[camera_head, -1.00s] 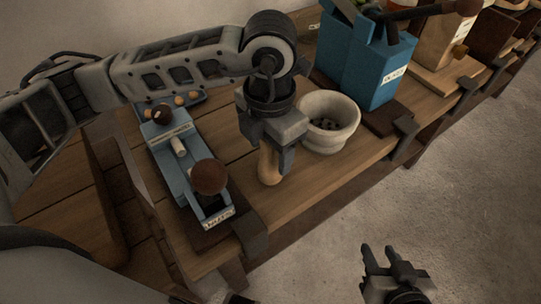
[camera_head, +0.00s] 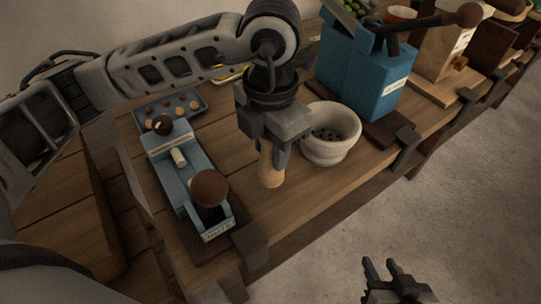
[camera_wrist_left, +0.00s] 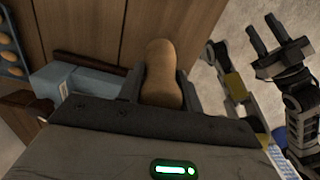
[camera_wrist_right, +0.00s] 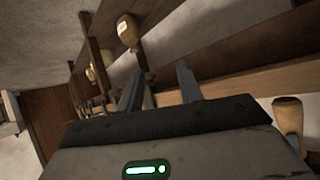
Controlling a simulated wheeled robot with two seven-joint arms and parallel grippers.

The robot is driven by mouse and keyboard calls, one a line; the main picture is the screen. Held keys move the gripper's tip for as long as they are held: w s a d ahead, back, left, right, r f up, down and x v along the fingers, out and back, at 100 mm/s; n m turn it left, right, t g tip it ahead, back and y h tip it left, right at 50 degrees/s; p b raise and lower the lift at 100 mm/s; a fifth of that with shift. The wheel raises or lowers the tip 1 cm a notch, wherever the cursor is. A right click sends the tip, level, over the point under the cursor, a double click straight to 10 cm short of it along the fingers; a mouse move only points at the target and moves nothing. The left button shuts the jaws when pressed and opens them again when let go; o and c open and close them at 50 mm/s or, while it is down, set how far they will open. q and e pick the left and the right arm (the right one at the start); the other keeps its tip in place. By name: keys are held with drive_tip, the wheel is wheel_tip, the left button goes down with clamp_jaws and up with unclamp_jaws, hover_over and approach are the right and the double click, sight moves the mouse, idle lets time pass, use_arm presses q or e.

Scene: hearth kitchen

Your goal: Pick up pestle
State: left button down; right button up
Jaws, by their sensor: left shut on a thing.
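The tan wooden pestle (camera_head: 269,172) is upright in my left gripper (camera_head: 272,158), above or on the bench left of the mortar; I cannot tell whether its lower end touches the wood. In the left wrist view the rounded pestle (camera_wrist_left: 160,75) sits between both fingers, its upper part hidden by the gripper. The cream stone mortar (camera_head: 318,153) stands just right of the left gripper, with dark bits inside. My right gripper (camera_head: 381,266) is open and empty, low over the floor in front of the bench; its spread fingers also show in the right wrist view (camera_wrist_right: 160,80).
A blue device with a brown ball knob (camera_head: 210,188) stands left on the bench. A blue tray (camera_head: 147,111) with round items lies behind it. A tall blue box (camera_head: 372,85) with a dark handle stands behind the mortar. Dark clamps (camera_head: 405,143) sit along the front edge.

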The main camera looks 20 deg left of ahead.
use_arm(q)
drive_tip(key=w+d+r+b, duration=0.1)
drive_tip(key=w+d+r, duration=0.7)
drive_tip(key=d+r, duration=0.2)
drive_tip(key=shift+d, duration=0.8)
